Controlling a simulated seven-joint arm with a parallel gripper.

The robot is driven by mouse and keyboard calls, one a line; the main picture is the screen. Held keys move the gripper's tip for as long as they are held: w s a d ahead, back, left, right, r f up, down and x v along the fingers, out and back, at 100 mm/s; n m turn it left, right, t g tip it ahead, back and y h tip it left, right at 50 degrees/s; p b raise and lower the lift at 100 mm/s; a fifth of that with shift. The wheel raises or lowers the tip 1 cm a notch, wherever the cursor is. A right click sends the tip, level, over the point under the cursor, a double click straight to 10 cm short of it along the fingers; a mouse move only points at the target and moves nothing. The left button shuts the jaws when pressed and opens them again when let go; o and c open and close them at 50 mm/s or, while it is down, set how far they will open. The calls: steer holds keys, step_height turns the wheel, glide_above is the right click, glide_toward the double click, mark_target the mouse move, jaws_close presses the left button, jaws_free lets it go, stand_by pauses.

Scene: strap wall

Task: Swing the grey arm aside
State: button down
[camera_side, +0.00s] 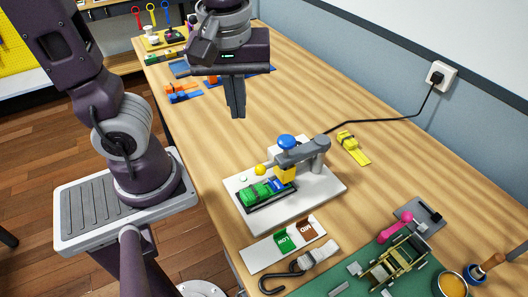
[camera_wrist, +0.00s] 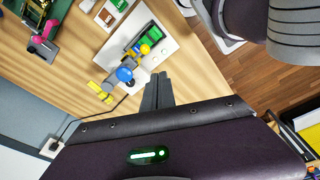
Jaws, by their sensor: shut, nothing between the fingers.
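The grey arm (camera_side: 303,153) is mounted on a grey post at the right of a white base plate (camera_side: 312,203). It reaches left over the plate and carries a blue knob (camera_side: 287,142) on top and a yellow ball (camera_side: 261,170) at its left end. A yellow block (camera_side: 285,173) is under the arm, beside a dark tray with green and blue pieces (camera_side: 262,192). My gripper (camera_side: 238,115) is shut and empty, in the air above and behind the plate. In the wrist view the blue knob (camera_wrist: 125,74) lies left of my gripper fingers (camera_wrist: 158,78).
A yellow clamp-like piece (camera_side: 353,148) lies right of the plate, near a black cable (camera_side: 385,120) running to the wall socket.

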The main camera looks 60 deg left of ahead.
step_height(320, 180, down, 14)
steer(key=w+n+g+y, duration=0.2)
steer(key=n, duration=0.6)
steer(key=shift+w+d+r+y, duration=0.15)
steer(key=shift+w+y, duration=0.15)
steer(key=shift+w, duration=0.1)
steer(key=shift+d, duration=0.15)
